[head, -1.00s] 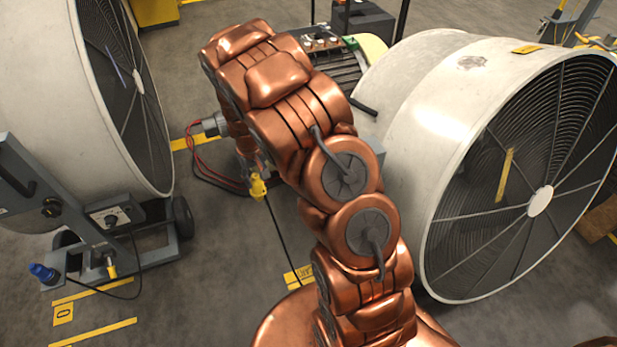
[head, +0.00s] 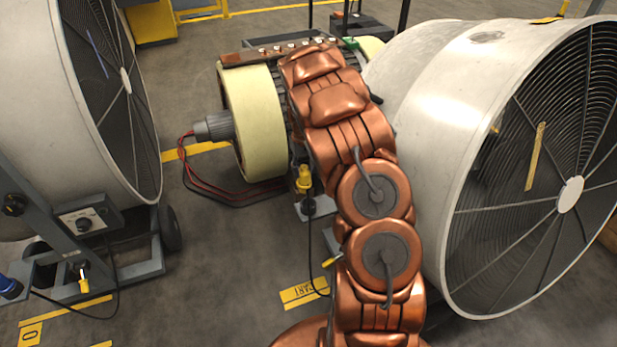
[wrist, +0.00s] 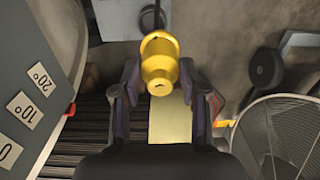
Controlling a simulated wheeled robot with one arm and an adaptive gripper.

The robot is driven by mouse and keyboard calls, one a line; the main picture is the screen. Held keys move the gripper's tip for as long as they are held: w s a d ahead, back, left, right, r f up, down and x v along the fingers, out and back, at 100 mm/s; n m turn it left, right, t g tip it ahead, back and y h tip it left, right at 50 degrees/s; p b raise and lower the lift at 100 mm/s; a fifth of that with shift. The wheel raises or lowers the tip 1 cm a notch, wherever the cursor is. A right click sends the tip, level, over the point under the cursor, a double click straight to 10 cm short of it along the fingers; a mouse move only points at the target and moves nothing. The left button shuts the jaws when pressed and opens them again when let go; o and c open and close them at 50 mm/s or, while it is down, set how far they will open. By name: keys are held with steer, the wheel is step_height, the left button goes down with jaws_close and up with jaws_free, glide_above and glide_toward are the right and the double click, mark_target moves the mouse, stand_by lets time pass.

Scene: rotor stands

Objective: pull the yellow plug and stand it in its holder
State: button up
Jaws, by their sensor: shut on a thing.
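The yellow plug (head: 304,180) is upright in the head view, with its black cable running down from it. In the wrist view the plug (wrist: 160,62) is between the two fingers of my gripper (wrist: 160,88), which is shut on it. My arm hides most of the gripper in the head view. A grey plate (head: 328,208) with a dark round cup (head: 308,206), which looks like the holder, is just below the plug. The plate (wrist: 112,22) and cup (wrist: 151,18) also show in the wrist view. I cannot tell whether plug and cup touch.
A cream rotor (head: 250,120) with a grey shaft and red and black cables is behind the plug. Large fan drums stand at left (head: 30,110) and right (head: 420,130). A blue plug (head: 10,288) is at the left edge.

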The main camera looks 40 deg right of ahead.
mark_target(309, 180)
steer(key=shift+d+f+b, duration=0.3)
steer(key=shift+d+f, duration=0.2)
steer(key=shift+d, duration=0.3)
steer(key=shift+f+b, duration=0.7)
steer(key=shift+f, duration=1.9)
steer(key=shift+s, duration=0.15)
steer(key=shift+f, duration=2.25)
steer(key=o, duration=1.1)
steer(key=shift+o, duration=0.2)
